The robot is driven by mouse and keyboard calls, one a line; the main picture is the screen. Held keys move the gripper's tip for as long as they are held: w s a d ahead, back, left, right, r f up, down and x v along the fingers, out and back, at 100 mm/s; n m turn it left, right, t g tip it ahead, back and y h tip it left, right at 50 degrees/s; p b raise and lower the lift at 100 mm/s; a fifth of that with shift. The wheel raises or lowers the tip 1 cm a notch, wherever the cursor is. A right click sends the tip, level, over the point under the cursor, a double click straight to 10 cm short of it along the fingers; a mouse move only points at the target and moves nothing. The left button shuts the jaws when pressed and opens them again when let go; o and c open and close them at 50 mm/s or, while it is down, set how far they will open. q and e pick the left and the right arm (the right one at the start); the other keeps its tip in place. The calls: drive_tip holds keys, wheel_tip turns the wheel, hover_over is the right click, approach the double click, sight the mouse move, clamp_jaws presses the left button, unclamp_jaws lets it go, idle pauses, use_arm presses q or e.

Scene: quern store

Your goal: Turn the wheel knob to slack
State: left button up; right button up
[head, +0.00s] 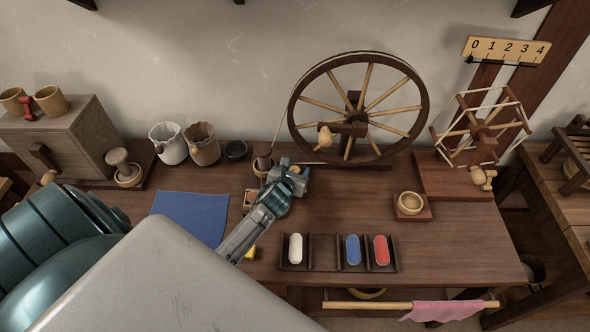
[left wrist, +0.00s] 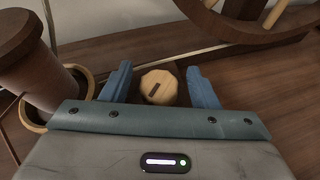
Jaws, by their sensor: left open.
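My left gripper (head: 293,178) is open around the knob. In the left wrist view its blue fingers (left wrist: 161,86) stand on either side of the knob, with gaps visible. The mark lies roughly crosswise, slightly tilted. My right gripper is not in view.
A dark wooden post (left wrist: 38,55) in a pale ring stands close left of the gripper. A skein winder (head: 480,135), a small bowl (head: 410,203) and a tray (head: 322,265) with white, blue and red pieces stand to the right. A blue cloth (head: 190,212) lies left.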

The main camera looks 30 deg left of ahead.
use_arm(q)
drive_tip(key=shift+c, duration=0.4)
drive_tip(key=c, duration=0.9)
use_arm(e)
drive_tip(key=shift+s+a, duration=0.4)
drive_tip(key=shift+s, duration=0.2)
